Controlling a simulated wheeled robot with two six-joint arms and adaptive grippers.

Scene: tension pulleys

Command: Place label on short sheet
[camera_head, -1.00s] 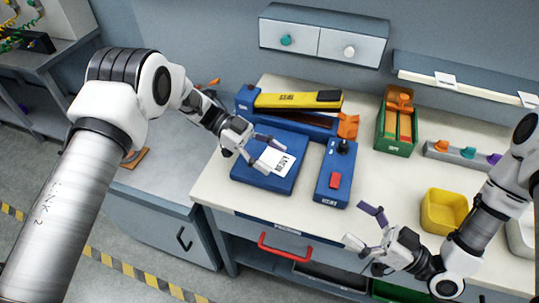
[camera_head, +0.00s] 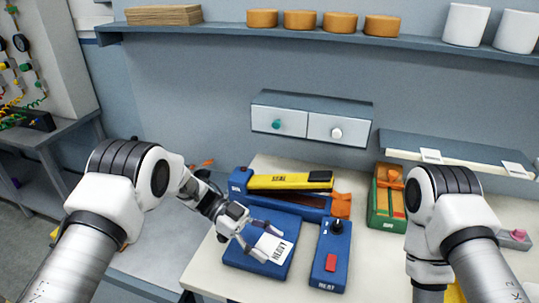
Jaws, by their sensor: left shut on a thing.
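My left gripper (camera_head: 271,245) is over a flat blue block (camera_head: 241,258) on the bench. It is shut on a white label reading "HEAVY" (camera_head: 275,247) that lies at the block's top surface; I cannot tell whether the label is lifted clear. My right arm stands at the right, and its gripper is out of view. No sheet can be clearly identified as the short one. Two small white cards, one at the left (camera_head: 431,156) and one at the right (camera_head: 514,169), lie along the wall ledge; their print is unreadable.
A blue box with a red button (camera_head: 330,262) stands right of the block. Behind are a yellow "SEAL" tool (camera_head: 290,182) and a green bin (camera_head: 381,216) with orange parts. Two wall drawers (camera_head: 311,121) and a high shelf (camera_head: 400,39) with orange and white rolls are above.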

